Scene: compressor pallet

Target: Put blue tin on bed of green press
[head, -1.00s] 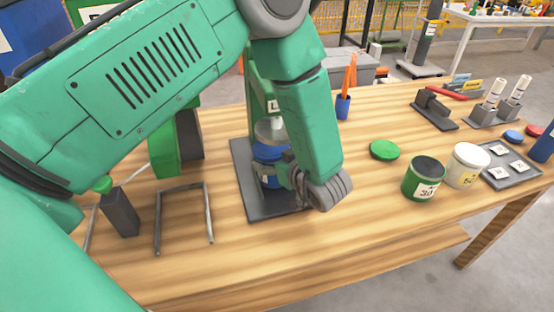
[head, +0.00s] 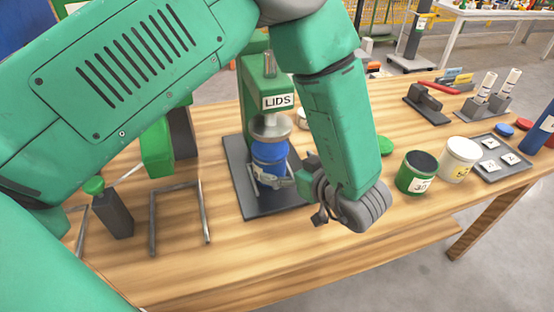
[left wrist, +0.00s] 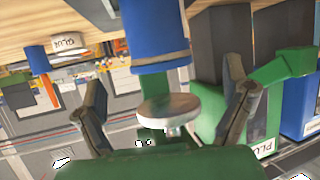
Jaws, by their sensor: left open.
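The blue tin (head: 269,160) stands upright on the dark bed (head: 262,207) of the green press (head: 255,80), which is labelled LIDS. The round grey press plate (head: 270,128) is just above the tin; I cannot tell whether they touch. My left gripper (head: 303,180) is open, just right of the tin and low over the bed's right side. In the left wrist view, the blue tin (left wrist: 157,35) shows ahead of the spread fingers of the left gripper (left wrist: 165,78), with the press plate (left wrist: 168,109) close by. My right gripper is not in view.
A green tin (head: 416,173) and a white tin (head: 459,160) stand to the right, near a grey tray (head: 490,172). A wire stand (head: 178,187) and a dark block with a green knob (head: 113,213) are at left. The front of the table is clear.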

